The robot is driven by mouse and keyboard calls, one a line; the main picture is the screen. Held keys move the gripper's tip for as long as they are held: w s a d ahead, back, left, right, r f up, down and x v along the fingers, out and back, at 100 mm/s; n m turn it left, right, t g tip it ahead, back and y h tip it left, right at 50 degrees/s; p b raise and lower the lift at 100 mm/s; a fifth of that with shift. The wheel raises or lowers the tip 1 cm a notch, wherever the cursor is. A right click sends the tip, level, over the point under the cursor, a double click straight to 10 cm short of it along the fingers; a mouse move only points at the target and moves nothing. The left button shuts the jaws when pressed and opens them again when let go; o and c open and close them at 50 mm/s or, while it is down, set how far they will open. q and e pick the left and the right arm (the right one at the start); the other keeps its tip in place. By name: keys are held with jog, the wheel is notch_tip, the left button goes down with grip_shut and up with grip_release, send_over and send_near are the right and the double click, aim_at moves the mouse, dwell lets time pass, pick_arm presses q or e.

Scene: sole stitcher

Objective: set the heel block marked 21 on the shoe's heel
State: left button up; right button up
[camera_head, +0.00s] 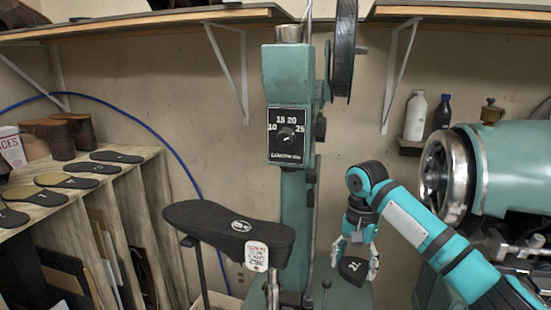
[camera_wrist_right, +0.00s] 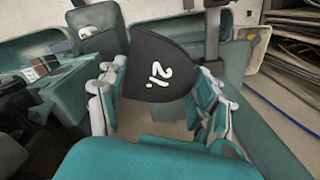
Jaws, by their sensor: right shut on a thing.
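The black heel block (camera_head: 352,274) marked 21 is in my right gripper (camera_head: 355,264), right of the machine's green column. In the right wrist view the block (camera_wrist_right: 155,55), dark and rounded with a white 21, sits between the fingers of my right gripper (camera_wrist_right: 157,92), which are shut on its sides. A black shoe form (camera_head: 200,217) lies sole-up on a support left of the column, with a round white logo near its wide right end. The block is to the right of the shoe and lower in the picture, apart from it. My left gripper is not in view.
The green stitcher column (camera_head: 294,215) with a numbered dial (camera_head: 287,136) stands between shoe and block. A paper tag (camera_head: 257,256) hangs at the shoe's right end. A green machine with a handwheel (camera_head: 447,175) is at right. A wooden rack (camera_head: 140,165) with several soles stands left.

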jog(key=s+f+n+b, duration=0.1)
jog(key=s+f+n, duration=0.3)
jog(key=s, duration=0.8)
jog(key=s+f+n+b, duration=0.2)
jog(key=s+f+n, duration=0.2)
jog(key=s, duration=0.9)
jog(key=shift+d+f, duration=0.3)
jog(key=shift+f, duration=0.5)
jog(key=shift+w, duration=0.1)
